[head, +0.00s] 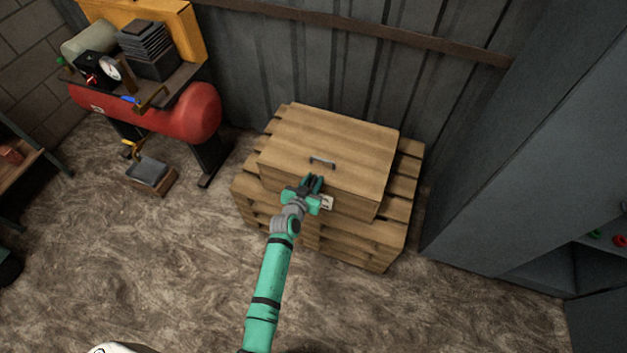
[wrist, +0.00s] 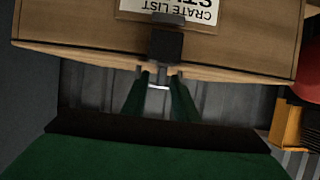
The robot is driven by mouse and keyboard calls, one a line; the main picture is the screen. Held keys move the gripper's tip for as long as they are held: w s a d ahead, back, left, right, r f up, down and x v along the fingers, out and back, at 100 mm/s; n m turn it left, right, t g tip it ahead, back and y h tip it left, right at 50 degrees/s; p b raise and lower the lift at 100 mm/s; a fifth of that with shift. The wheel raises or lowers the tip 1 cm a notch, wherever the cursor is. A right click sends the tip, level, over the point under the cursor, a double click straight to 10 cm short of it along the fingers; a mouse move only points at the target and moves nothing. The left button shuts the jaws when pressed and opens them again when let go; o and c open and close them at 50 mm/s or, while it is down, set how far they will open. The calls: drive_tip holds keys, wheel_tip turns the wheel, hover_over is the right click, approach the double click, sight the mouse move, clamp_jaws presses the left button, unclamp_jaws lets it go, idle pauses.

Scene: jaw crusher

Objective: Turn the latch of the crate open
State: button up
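The wooden crate (head: 345,140) stands against the metal wall, its lid down, with a grey handle (head: 322,161) on top. My gripper (head: 313,183) is at the upper front edge of the crate. In the wrist view, which shows the crate upside down, the dark latch (wrist: 166,45) is on the crate's front beside a paper label (wrist: 196,10). My gripper's two green fingers (wrist: 161,80) are apart, with their tips near the latch's end at the lid edge. I cannot tell whether they touch it. In the head view my gripper hides the latch.
The crate rests on wooden slats like a pallet (head: 400,207). A red compressor (head: 195,112) stands to the left, with a small box (head: 150,175) on the floor before it. A tall grey cabinet (head: 520,160) is close on the right. The floor in front is clear.

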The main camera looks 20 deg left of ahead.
clamp_jaws()
